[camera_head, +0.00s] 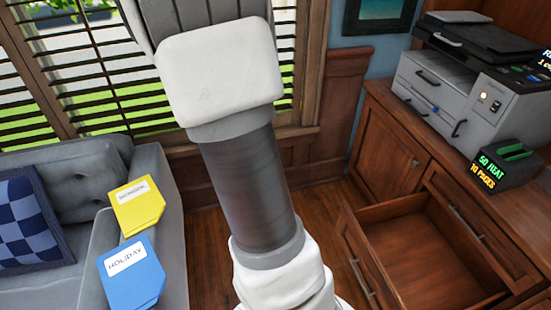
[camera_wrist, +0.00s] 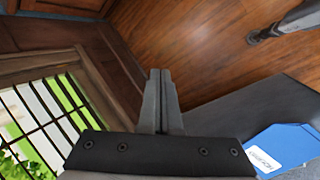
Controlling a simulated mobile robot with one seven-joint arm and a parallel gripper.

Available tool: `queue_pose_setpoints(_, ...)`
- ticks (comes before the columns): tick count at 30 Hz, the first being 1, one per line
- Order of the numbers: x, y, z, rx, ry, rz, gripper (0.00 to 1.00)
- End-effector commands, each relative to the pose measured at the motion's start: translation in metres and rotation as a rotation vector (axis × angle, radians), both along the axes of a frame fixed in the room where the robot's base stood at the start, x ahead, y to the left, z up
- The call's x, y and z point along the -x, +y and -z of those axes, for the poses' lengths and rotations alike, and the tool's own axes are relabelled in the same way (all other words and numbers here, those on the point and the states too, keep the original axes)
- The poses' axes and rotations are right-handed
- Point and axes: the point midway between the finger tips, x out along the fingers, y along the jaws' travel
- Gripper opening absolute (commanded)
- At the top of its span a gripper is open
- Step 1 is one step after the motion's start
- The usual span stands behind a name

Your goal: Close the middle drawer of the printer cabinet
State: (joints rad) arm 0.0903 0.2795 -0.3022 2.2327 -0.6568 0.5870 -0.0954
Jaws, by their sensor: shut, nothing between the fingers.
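The wooden printer cabinet (camera_head: 387,152) stands at the right in the head view. One of its drawers (camera_head: 362,262) is pulled out, with its empty inside showing and a metal handle on its front. A closed drawer front (camera_head: 480,238) with a handle lies just above it. The lower part of the cabinet is cut off by the frame edge. My gripper (camera_wrist: 160,72) shows in the wrist view, with its fingers together and nothing between them. It points toward the floor and wood panelling, apart from the drawer. The head view shows my arm but not the gripper.
A printer (camera_head: 450,95) and a small black box with lit text (camera_head: 500,168) stand on the cabinet. A grey sofa (camera_head: 85,165) at left carries a yellow folder (camera_head: 138,208) and a blue folder (camera_head: 133,275). Bare wood floor (camera_head: 335,200) lies between sofa and cabinet.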

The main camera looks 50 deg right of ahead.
Motion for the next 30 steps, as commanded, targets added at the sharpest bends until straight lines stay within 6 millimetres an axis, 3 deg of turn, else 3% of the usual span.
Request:
queue_pose_setpoints(1, 0.002, -0.010, 0.018, 0.015, 0.038, -0.013, 0.00)
queue_pose_setpoints(14, 0.024, -0.084, 0.130, 0.110, 0.320, -0.186, 0.00)
queue_pose_setpoints(30, 0.094, -0.158, 0.264, 0.118, 0.701, -0.467, 0.00)
